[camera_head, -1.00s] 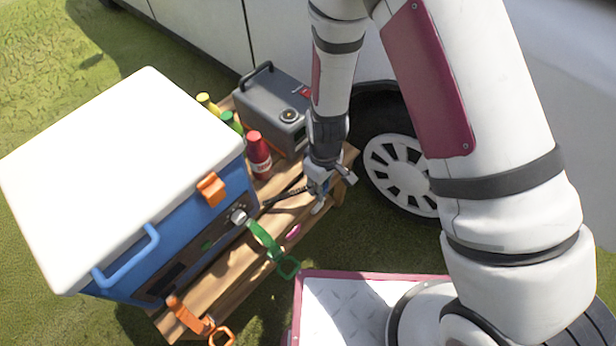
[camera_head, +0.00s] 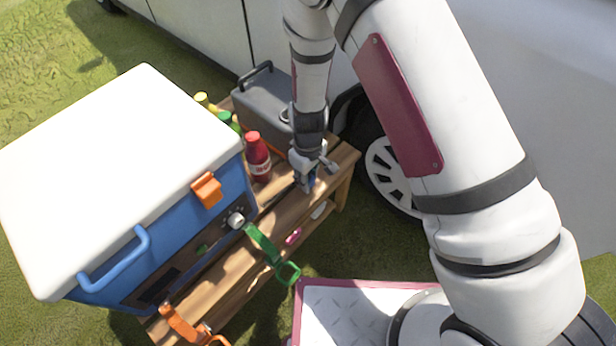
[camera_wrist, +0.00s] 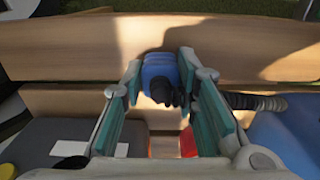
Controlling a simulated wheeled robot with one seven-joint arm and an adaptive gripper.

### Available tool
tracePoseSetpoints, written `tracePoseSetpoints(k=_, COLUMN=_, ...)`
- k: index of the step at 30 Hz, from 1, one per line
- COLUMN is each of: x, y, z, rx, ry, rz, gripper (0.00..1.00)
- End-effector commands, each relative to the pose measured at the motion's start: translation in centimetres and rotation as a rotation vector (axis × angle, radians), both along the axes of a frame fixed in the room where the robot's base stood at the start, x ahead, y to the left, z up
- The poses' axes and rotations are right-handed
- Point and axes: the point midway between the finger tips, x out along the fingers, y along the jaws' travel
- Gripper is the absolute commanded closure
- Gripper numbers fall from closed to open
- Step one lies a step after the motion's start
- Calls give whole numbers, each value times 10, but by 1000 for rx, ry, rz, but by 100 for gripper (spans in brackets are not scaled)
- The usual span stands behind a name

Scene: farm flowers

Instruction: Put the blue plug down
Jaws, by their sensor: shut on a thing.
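The blue plug (camera_wrist: 160,70) sits between the fingertips of my gripper (camera_wrist: 160,80) in the wrist view, with its dark end and cord towards the palm. My gripper is shut on it. In the head view my gripper (camera_head: 312,174) is low over the right end of the wooden bench (camera_head: 335,172), and a small bit of the blue plug (camera_head: 309,184) shows below the fingers. In the wrist view the plug is in front of the bench planks (camera_wrist: 240,45). I cannot tell whether it touches the wood.
A blue cooler with a white lid (camera_head: 120,160) fills the bench's left.

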Motion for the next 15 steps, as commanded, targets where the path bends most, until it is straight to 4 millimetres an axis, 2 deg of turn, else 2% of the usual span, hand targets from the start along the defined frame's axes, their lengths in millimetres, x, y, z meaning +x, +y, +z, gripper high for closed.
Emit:
tracePoseSetpoints(k=14, x=0, y=0, z=-13, rx=0, ry=0, rz=0, gripper=100)
tracePoseSetpoints(k=15, x=0, y=0, z=-12, rx=0, ry=0, rz=0, gripper=64)
